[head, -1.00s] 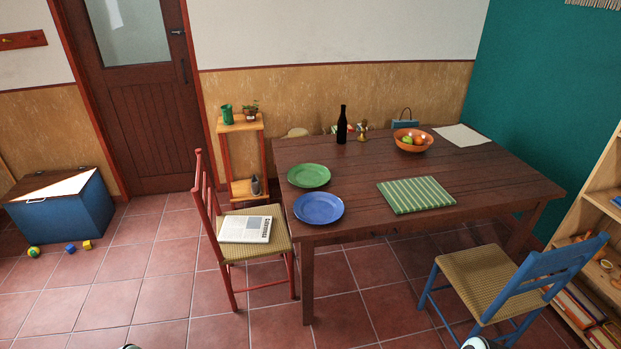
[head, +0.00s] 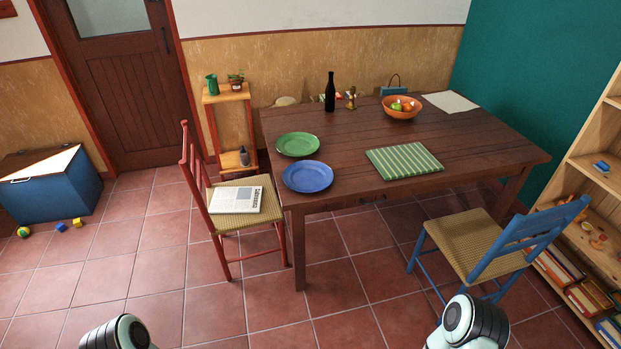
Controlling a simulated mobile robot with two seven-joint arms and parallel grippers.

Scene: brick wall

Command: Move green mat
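The green striped mat (head: 404,160) lies flat on the dark wooden table (head: 350,132), near its front edge and right of the plates. Nothing stands on it. Parts of my two arms show at the bottom edge of the head view, well short of the table. Neither gripper can be seen, so their states are hidden.
A blue plate (head: 308,177) and a green plate (head: 298,144) sit left of the mat. A fruit bowl (head: 401,108) and dark bottle (head: 330,93) stand behind. A red chair (head: 196,190) with a newspaper and a blue chair (head: 470,243) flank the table; floor between is clear.

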